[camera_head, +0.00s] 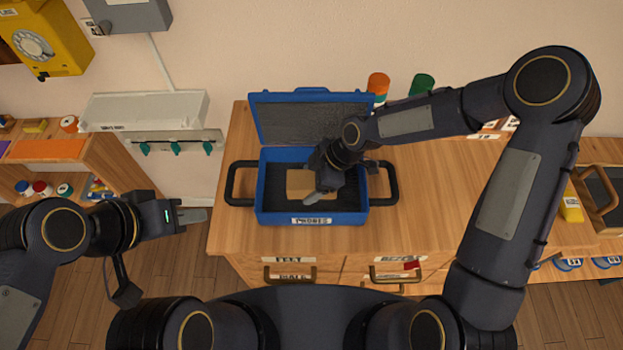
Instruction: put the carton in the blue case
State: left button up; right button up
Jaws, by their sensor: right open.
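The blue case (264,217) stands open on the wooden cabinet top, its lid raised at the back and a black handle on each side. A brown carton (297,184) lies inside the case on the dark lining. My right gripper (318,192) is over the case, open, right at the carton and hiding its right part. I cannot tell whether the fingers touch the carton. My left gripper (195,216) is off to the left of the cabinet, over the floor, away from the case. Whether its jaws are open or shut does not show clearly.
An orange-capped container (378,83) and a green one (422,84) stand behind the case. The cabinet top (430,225) is clear right of the case. A wooden shelf (120,165) stands at left. A wooden tray (600,190) and a yellow item (571,207) are at far right.

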jog(key=shift+r, duration=0.1)
jog(key=shift+d+r, duration=0.1)
jog(key=shift+r, duration=0.15)
jog(key=v, duration=1.1)
jog(key=shift+d+r, duration=0.2)
jog(key=shift+r, duration=0.1)
jog(key=s+d+r+m+t+h, duration=0.1)
jog(key=s+d+r+m+t, duration=0.1)
jog(key=s+d+r+m, duration=0.2)
jog(key=s+d+r+m+t+h, duration=0.1)
jog(key=s+d+r+m+t, duration=0.2)
jog(key=s+d+m, duration=0.7)
jog(key=s+r+m, duration=0.1)
jog(key=s+m, duration=0.4)
jog(key=m, duration=0.1)
jog(key=shift+d+r+t, duration=0.2)
jog(key=shift+d+t, duration=0.05)
jog(key=shift+t, duration=0.05)
